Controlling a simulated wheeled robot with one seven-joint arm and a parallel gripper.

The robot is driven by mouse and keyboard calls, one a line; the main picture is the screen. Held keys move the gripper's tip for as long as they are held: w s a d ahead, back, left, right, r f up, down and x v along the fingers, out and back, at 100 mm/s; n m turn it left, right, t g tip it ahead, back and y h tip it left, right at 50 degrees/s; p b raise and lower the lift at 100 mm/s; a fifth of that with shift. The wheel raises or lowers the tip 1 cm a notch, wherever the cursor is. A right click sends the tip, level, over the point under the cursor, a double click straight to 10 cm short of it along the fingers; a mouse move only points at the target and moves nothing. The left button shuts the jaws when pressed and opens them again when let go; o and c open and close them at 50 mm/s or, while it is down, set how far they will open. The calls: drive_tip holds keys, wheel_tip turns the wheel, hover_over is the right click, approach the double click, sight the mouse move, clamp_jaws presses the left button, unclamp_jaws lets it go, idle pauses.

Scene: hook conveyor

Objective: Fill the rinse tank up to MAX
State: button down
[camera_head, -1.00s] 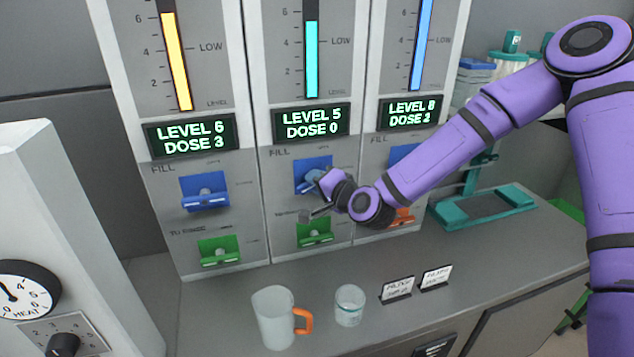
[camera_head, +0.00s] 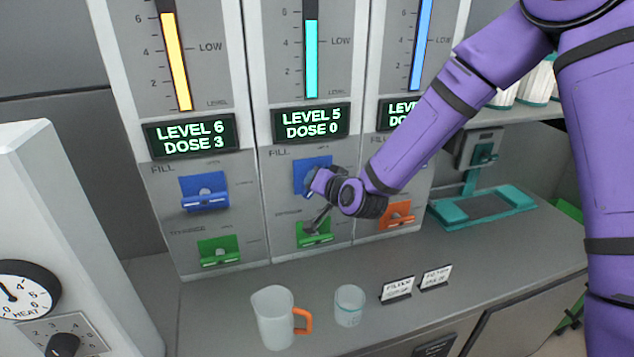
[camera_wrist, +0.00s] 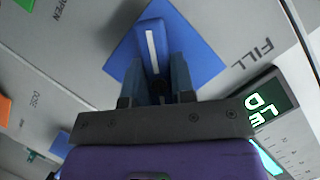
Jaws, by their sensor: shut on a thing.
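Three tank units stand side by side. The middle one has a cyan level bar (camera_head: 311,60) and a display (camera_head: 311,122) reading LEVEL 5, DOSE 0. My gripper (camera_head: 316,184) is at its blue FILL valve (camera_head: 305,168), which is partly hidden by the gripper. In the wrist view, my gripper's fingers (camera_wrist: 156,78) are shut on a blue handle (camera_wrist: 151,42) with a white stripe, over a blue plate marked FILL. The left unit has a yellow bar (camera_head: 176,60) and shows LEVEL 6, DOSE 3. The right unit's display is mostly hidden by my arm. I cannot read which tank is rinse.
Below the middle FILL valve is a green valve (camera_head: 314,233); an orange one (camera_head: 397,215) is at right. A jug with an orange handle (camera_head: 273,318), a clear beaker (camera_head: 349,305) and two small cards (camera_head: 397,287) stand on the counter. A teal stand (camera_head: 485,207) is at right.

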idle(0.3)
drive_tip(key=c, duration=1)
unclamp_jaws()
drive_tip(key=shift+o, duration=0.2)
drive_tip(key=v, duration=1)
drive_tip(key=shift+s+d, duration=0.2)
drive_tip(key=shift+s, duration=0.15)
